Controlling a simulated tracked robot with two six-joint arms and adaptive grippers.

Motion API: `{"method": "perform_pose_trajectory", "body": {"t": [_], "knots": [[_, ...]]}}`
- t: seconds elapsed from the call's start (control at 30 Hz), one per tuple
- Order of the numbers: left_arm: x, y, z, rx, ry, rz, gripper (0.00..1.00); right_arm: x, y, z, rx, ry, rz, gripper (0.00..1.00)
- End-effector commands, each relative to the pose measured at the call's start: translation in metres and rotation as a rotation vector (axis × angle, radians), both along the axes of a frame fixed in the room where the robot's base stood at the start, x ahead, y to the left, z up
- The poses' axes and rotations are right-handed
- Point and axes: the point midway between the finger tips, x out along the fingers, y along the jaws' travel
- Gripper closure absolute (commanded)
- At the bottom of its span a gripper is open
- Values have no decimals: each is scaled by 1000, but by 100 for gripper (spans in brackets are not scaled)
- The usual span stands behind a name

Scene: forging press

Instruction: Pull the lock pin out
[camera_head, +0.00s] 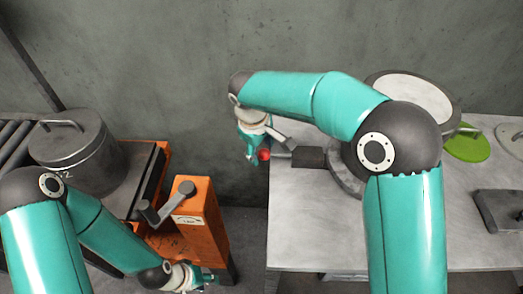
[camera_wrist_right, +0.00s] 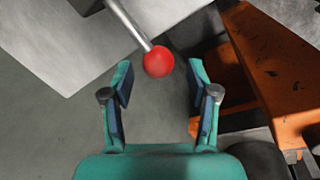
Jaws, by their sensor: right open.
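The lock pin appears to be the grey rod with a red ball knob (camera_head: 264,154), at the left edge of the grey table. Its rod runs right towards a dark block (camera_head: 309,157). In the right wrist view, the red ball (camera_wrist_right: 158,62) lies midway between the fingertip lines, at or just beyond the tips, and the rod goes up-left. My right gripper (camera_wrist_right: 160,82) is open, a finger on each side, with no visible contact. In the head view it (camera_head: 252,155) is beside the ball, partly hidden. My left gripper (camera_head: 208,278) is low, by the orange box; its fingers are unclear.
The orange box (camera_head: 205,225) with a grey crank lever stands left of the table, across a floor gap. A lidded grey pot (camera_head: 75,160) is at far left. A round pale-topped part (camera_head: 412,97) and a green disc (camera_head: 467,147) are on the right.

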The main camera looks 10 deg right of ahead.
Motion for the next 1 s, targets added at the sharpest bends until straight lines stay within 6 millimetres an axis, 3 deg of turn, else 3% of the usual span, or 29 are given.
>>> {"method": "perform_pose_trajectory", "body": {"t": [0.5,0.7,1.0], "knots": [[0,0,0,0,0,0,60,-12,13,91,3,-2,1,41],[0,0,0,0,0,0,60,-15,15,104,3,0,1,41],[0,0,-1,0,1,0,60,-15,15,104,2,1,0,41]]}}
